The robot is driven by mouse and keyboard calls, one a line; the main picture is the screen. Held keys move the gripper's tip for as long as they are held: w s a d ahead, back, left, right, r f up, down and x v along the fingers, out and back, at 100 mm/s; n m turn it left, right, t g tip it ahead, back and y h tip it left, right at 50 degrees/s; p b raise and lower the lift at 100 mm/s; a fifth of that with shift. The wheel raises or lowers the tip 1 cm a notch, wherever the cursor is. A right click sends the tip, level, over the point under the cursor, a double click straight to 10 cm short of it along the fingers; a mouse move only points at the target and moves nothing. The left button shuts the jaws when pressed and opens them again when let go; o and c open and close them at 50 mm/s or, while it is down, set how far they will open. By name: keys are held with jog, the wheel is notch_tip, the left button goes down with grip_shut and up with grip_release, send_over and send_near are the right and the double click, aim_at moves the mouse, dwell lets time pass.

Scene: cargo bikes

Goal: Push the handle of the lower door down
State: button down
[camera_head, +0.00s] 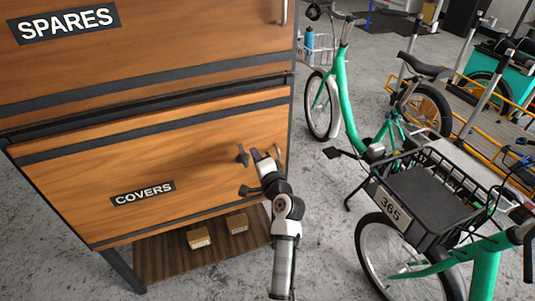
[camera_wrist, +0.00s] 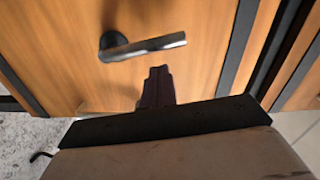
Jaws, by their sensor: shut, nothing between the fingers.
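The lower door (camera_head: 95,180) is orange wood with a COVERS label. Its dark lever handle (camera_head: 242,155) stands about upright near the door's right side in the head view. In the wrist view the handle (camera_wrist: 145,46) has a round black base at left and a grey lever pointing right. My gripper (camera_head: 257,154) is shut and empty, just right of the handle. In the wrist view its dark fingertips (camera_wrist: 159,72) are just below the lever, with a small gap in the picture. I cannot tell their depth from the door.
A light upright bar (camera_head: 277,156) shows right of my gripper. The upper SPARES door (camera_head: 160,40) is above. Small boxes (camera_head: 199,237) lie on a shelf below. Green cargo bikes (camera_head: 345,90) stand to the right, one with a basket (camera_head: 390,205) close to my arm.

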aim_at(244, 161)
jog(key=shift+a+f, duration=0.15)
jog(key=shift+a, duration=0.3)
jog(key=shift+s+a+n+b, duration=0.2)
jog(key=shift+a+n+b, duration=0.25)
jog(key=shift+n, duration=0.35)
jog(key=a+n+b, duration=0.2)
jog(key=n, duration=0.1)
jog(key=shift+s+f, duration=0.2)
jog(key=shift+s, duration=0.1)
jog(key=s+a+f+n+h+b, duration=0.1)
jog(key=a+f+n+b, duration=0.3)
jog(key=n+b, duration=0.5)
jog(key=shift+s+n, duration=0.25)
jog(key=shift+n, duration=0.25)
jog(key=shift+a+f, duration=0.1)
jog(key=shift+a, duration=0.05)
